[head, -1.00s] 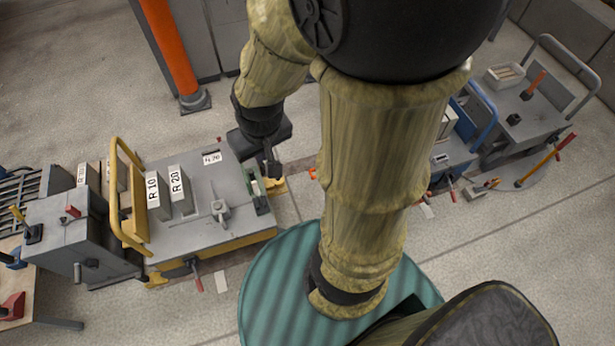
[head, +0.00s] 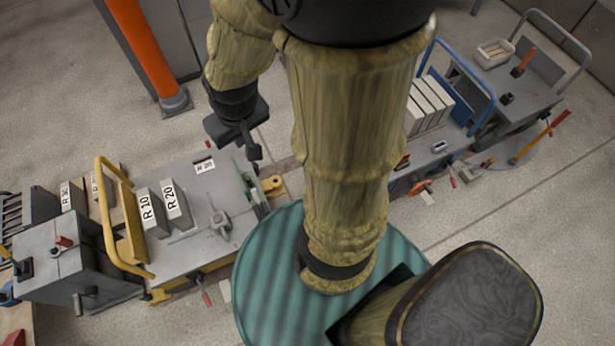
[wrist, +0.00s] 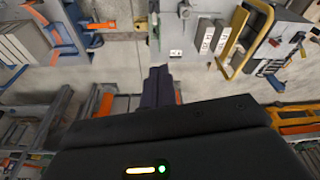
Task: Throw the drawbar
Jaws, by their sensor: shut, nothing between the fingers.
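My gripper (head: 254,152) is shut and empty, in the air above the gap at the right end of the grey cart (head: 205,225). Its closed fingers also show in the wrist view (wrist: 157,76), apart from everything. A yellow coupling piece (head: 272,184) juts from that cart's end. An orange-handled bar (wrist: 100,25) shows at the blue cart's end in the wrist view, pointing towards the yellow piece. My arm hides the space between the carts in the head view. I cannot tell for sure which piece is the drawbar.
The blue cart (head: 437,153) with white panels stands right of my arm. Panels marked R 10 and R 20 (head: 176,200) and a yellow rail (head: 126,222) stand on the grey cart. An orange post (head: 143,45) rises behind.

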